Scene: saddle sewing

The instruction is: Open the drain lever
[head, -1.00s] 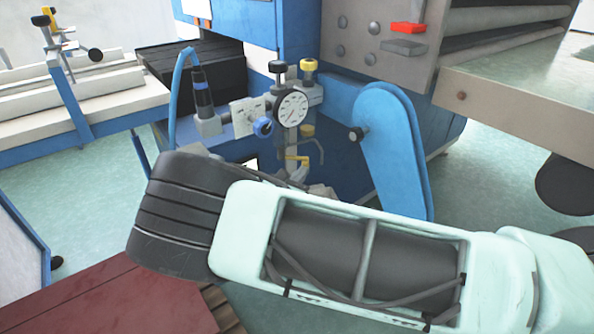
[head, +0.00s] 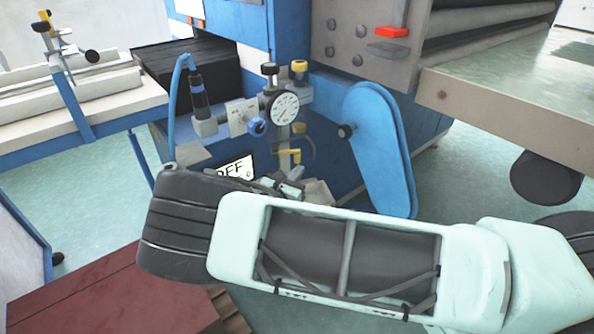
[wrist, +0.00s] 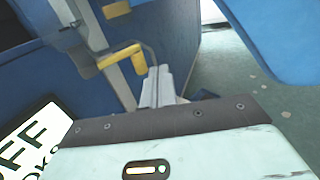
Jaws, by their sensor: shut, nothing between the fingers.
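The drain lever appears to be the small yellow handle (head: 290,157) low on the air regulator unit, below the round gauge (head: 284,108). In the wrist view the yellow lever (wrist: 122,57) shows larger, left of and above my fingertips, with a thin curved grey bar beside it. My gripper (wrist: 163,82) is shut and empty, its grey fingers pointing toward the unit. A small gap seems to lie between the fingertips and the lever; contact cannot be told for sure. In the head view my forearm covers the area below the gripper.
A white plate with black letters (head: 236,168) is on the machine's blue front, left of the lever. A blue rounded cover (head: 380,150) stands to the right. A blue hose (head: 174,100) hangs at the left. A dark red surface (head: 110,300) lies at lower left.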

